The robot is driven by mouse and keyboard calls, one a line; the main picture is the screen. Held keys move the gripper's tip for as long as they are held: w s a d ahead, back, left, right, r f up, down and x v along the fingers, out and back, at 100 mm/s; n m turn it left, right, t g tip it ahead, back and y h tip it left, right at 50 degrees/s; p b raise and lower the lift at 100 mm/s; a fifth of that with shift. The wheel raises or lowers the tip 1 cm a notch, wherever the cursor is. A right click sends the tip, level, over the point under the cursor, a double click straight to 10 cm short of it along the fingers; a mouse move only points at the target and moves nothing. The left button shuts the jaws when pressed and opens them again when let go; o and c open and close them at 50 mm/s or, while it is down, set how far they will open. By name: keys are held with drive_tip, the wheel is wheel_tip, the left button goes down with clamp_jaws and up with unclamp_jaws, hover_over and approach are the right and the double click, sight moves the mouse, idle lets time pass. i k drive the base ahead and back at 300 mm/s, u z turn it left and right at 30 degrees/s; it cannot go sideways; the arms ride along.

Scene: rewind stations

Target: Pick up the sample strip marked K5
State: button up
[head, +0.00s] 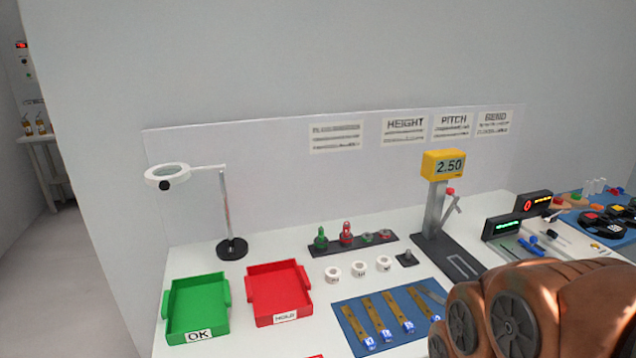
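Several brass-coloured sample strips lie side by side on a blue mat (352,341) at the front of the table. Each shows a small blue tag with white marking at its near end. The strips are the leftmost one (358,325), a second (376,318), a third (397,310) and one at the right (419,302). The tag markings are too small to read, so I cannot tell which is K5. A brown arm part with round discs, apparently mine, covers the right side of the mat. My gripper is not in view.
A green OK tray (197,303) and a red HOLD tray (278,292) stand left of the mat. White rings (359,269) lie behind it. A yellow-headed gauge (447,165) reading 2.50 and a magnifier lamp (168,177) stand farther back.

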sight(408, 328)
drive_tip(key=k, duration=0.5)
drive_tip(key=u, duration=1.85)
drive_tip(key=i, duration=1.25)
drive_tip(key=z, duration=2.45)
